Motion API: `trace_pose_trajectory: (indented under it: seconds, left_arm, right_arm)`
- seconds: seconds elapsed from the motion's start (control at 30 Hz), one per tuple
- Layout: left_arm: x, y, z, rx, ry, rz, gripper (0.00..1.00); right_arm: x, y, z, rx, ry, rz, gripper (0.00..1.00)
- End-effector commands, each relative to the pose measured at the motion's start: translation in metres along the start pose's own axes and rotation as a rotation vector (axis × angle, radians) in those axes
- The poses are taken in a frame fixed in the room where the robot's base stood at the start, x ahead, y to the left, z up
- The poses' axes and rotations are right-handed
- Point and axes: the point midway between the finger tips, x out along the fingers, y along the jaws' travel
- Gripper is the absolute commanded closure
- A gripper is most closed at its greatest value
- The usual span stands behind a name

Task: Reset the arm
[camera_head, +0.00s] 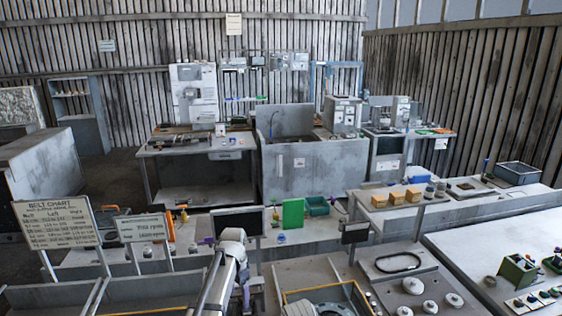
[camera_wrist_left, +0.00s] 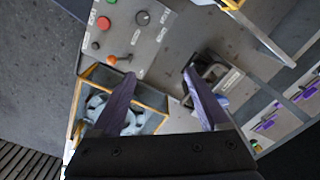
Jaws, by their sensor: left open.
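My left arm (camera_head: 228,262) comes up from the bottom of the head view, slightly left of the middle. Its gripper is low in that view, with a bit of a purple finger showing, left of the yellow-edged bay (camera_head: 290,297). In the left wrist view, my left gripper (camera_wrist_left: 158,76) has its two purple fingers wide apart with nothing between them. Beyond them is a grey panel. A round finned housing (camera_wrist_left: 112,112) in a yellow-edged frame is partly hidden behind the left finger. My right gripper is not in view.
In the head view, a belt chart sign (camera_head: 57,222) stands left and a black belt loop (camera_head: 398,262) lies right.

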Motion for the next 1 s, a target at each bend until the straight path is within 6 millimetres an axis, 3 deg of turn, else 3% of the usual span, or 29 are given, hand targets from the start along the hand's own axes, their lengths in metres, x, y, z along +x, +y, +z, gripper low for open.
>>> trace_pose_trajectory:
  seconds: [0.27, 0.47, 0.67, 0.8, 1.0]
  left_arm:
    - [0.028, 0.038, 0.013, -0.051, -0.012, -0.005, 0.22]
    - [0.058, 0.081, 0.031, -0.118, -0.027, -0.014, 0.22]
    - [0.107, 0.144, 0.065, -0.222, -0.047, -0.031, 0.22]
    - [0.145, 0.192, 0.099, -0.317, -0.061, -0.051, 0.22]
    - [0.172, 0.228, 0.127, -0.41, -0.071, -0.073, 0.22]
  right_arm:
    - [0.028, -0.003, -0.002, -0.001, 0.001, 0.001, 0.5]
    - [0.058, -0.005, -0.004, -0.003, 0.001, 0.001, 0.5]
    - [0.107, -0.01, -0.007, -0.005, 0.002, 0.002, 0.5]
    - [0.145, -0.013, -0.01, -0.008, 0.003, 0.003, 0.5]
    - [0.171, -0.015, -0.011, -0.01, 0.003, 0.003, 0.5]
